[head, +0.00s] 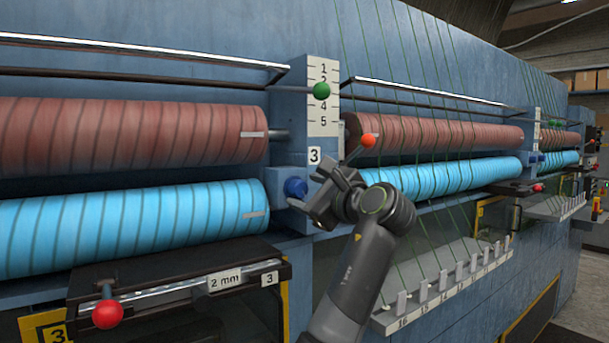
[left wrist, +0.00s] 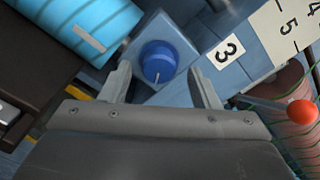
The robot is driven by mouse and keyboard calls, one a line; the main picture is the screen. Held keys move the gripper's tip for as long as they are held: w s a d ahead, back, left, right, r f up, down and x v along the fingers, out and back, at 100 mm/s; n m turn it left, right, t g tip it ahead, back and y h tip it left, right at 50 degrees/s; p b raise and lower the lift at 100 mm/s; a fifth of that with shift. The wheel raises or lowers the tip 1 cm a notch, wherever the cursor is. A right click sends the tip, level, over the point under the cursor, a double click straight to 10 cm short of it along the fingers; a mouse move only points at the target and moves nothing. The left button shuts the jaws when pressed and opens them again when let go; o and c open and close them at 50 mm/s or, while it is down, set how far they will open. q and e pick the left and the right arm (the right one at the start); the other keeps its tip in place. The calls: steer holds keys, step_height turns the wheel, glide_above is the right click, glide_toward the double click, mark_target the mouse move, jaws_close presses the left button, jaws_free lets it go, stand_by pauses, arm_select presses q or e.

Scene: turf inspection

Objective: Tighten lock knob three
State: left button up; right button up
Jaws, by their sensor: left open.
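Lock knob three is a blue round knob (head: 295,187) on the blue post, just below and left of the white label 3 (head: 314,155). In the left wrist view the knob (left wrist: 158,62) has a pale pointer line and sits on a square blue plate. My left gripper (head: 313,190) is open and empty, just to the right of the knob in the head view. In the left wrist view its two fingers (left wrist: 160,82) lie on either side of the knob's lower edge, apart from it. My right gripper is not in view.
An orange ball lever (head: 369,140) stands close to my left gripper. A green ball (head: 321,90) is at the 1-to-5 scale (head: 323,112). Red-brown (head: 130,135) and light blue rollers (head: 130,222) flank the post. A red knob (head: 107,314) is lower left. Green yarns run down at right.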

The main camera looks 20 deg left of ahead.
arm_select(q)
steer(key=shift+x, duration=0.8)
steer(key=shift+c, duration=0.2)
steer(key=c, duration=1)
steer(key=shift+o, duration=0.2)
